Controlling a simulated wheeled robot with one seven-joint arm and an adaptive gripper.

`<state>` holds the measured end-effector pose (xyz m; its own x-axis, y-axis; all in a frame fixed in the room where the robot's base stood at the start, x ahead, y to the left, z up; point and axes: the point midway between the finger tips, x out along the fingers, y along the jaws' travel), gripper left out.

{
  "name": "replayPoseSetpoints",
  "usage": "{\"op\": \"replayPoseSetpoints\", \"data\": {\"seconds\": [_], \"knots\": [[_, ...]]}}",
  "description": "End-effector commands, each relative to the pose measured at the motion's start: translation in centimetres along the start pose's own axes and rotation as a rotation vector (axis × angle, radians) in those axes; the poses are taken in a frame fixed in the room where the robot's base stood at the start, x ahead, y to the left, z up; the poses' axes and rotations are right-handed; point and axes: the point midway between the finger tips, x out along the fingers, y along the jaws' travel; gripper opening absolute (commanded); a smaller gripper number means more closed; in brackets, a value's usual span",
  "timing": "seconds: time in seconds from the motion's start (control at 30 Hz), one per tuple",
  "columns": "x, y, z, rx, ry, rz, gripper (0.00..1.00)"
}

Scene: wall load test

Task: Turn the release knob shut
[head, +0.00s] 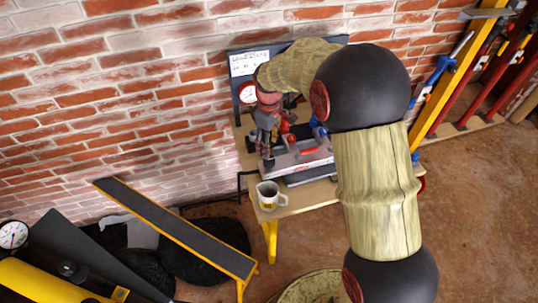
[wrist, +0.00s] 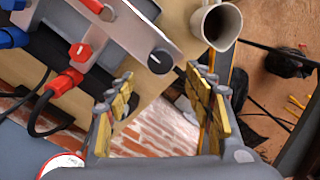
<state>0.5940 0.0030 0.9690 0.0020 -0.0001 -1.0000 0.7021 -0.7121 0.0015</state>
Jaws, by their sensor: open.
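A grey metal unit (wrist: 125,28) stands on a wooden bench; in the head view it (head: 305,158) is partly hidden by my arm. A round black knob (wrist: 160,61) with a pale mark sits at the end of its panel in the wrist view. Red knobs or levers (wrist: 81,52) are farther left on it. I cannot tell for certain which is the release knob. My gripper (wrist: 160,80) is open and empty. Its fingers point toward the black knob, which shows between and just beyond the tips. In the head view my gripper (head: 265,150) is over the unit's left end.
A mug (head: 268,196) with dark liquid stands at the bench's front left corner, close to my right finger in the wrist view (wrist: 214,24). Blue and red plugs with cables (wrist: 62,85) are at the unit's side. A brick wall (head: 130,95) stands behind. A yellow-framed ramp (head: 175,228) is left.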

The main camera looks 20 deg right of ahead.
Motion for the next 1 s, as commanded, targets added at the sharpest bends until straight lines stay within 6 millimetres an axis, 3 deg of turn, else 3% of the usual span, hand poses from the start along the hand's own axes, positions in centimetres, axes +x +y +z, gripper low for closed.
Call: {"op": "replayPoseSetpoints", "data": {"seconds": [0.53, 1.0], "knots": [[7.0, -0.1, 0.1, -0.007, -0.001, -0.001, 0.52], [7.8, -0.1, 0.1, -0.007, -0.001, -0.001, 0.50]]}}
